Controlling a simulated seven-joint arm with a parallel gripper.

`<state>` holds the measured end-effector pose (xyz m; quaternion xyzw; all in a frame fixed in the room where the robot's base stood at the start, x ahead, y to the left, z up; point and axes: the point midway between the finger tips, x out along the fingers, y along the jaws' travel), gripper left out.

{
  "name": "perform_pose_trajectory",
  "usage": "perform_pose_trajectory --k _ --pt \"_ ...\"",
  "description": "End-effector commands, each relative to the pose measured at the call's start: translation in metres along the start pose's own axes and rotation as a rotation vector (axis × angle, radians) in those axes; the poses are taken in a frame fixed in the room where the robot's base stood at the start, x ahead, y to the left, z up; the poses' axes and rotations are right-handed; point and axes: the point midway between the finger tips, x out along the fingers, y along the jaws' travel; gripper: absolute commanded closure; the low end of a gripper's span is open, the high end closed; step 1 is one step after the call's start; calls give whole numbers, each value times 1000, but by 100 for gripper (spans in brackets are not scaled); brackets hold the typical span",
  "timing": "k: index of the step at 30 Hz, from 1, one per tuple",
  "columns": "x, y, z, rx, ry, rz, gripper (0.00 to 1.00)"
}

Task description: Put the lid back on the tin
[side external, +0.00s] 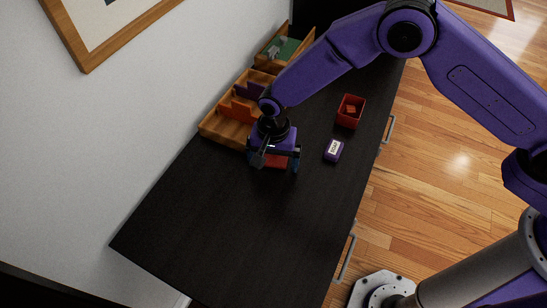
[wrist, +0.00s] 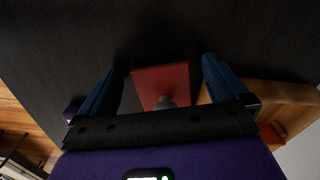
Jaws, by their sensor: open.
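The lid is a flat red square (side external: 277,161) lying on the dark desk under my gripper (side external: 274,168). The wrist view also shows the lid (wrist: 158,78), with a grey knob (wrist: 165,102) partly hidden behind the gripper's front edge. My gripper's blue fingers (wrist: 160,66) are open, one on each side of the lid, with gaps visible in the wrist view. I cannot tell the fingertips' exact height above the desk. The red tin (side external: 350,120) stands open to the upper right of my gripper, with a small red piece inside.
A small purple box with a white label (side external: 333,150) lies between the lid and the desk's right edge. A wooden divided organizer (side external: 213,128) stands behind my gripper against the wall. A wooden tray with a green inside (side external: 290,48) stands farther back. The desk's near part (side external: 220,225) is clear.

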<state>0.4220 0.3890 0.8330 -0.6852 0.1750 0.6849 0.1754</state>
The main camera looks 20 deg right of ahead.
Motion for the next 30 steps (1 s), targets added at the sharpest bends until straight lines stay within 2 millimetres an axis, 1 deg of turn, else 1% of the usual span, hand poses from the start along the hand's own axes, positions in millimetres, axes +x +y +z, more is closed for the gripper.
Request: perform_pose_trajectory --k 2,3,5,6,8,9,14,30 --pt "0 0 0 0 0 0 0" --pt "0 0 0 0 0 0 3" --pt "0 0 0 0 0 0 23" --pt "0 0 0 0 0 0 36" --pt "0 0 0 0 0 0 55" --pt "0 0 0 0 0 0 60" --pt "-2 0 0 0 0 0 60" --pt "-25 0 0 0 0 0 60"
